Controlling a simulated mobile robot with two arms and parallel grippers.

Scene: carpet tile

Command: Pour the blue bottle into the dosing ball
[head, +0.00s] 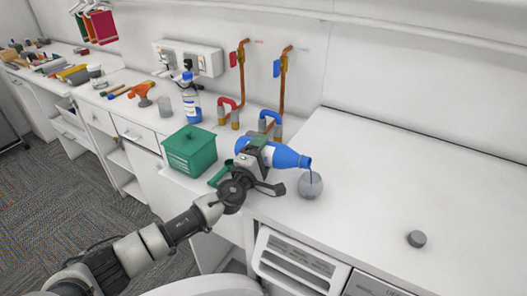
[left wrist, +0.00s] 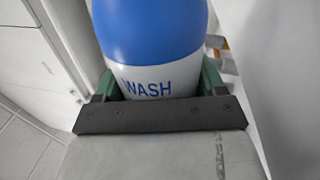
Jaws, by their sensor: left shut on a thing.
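My left gripper (head: 259,163) is shut on the blue bottle (head: 287,157) and holds it above the counter. The bottle is tilted nearly onto its side, its neck pointing right and slightly down. A thin dark stream runs from its mouth towards the dosing ball (head: 310,186), a round grey ball standing on the white counter just below the mouth. The ball's inside and fill level cannot be told. In the left wrist view the bottle (left wrist: 150,40) shows blue above a white band lettered WASH, between the green finger pads. My right gripper is not in view.
A green basket (head: 190,150) stands left of the bottle. Red and blue taps on copper pipes (head: 241,80) rise behind. A small grey cap (head: 416,239) lies on the counter at right. Another blue-and-clear bottle (head: 192,105) and an orange spray head (head: 143,95) stand further left. The right counter is mostly clear.

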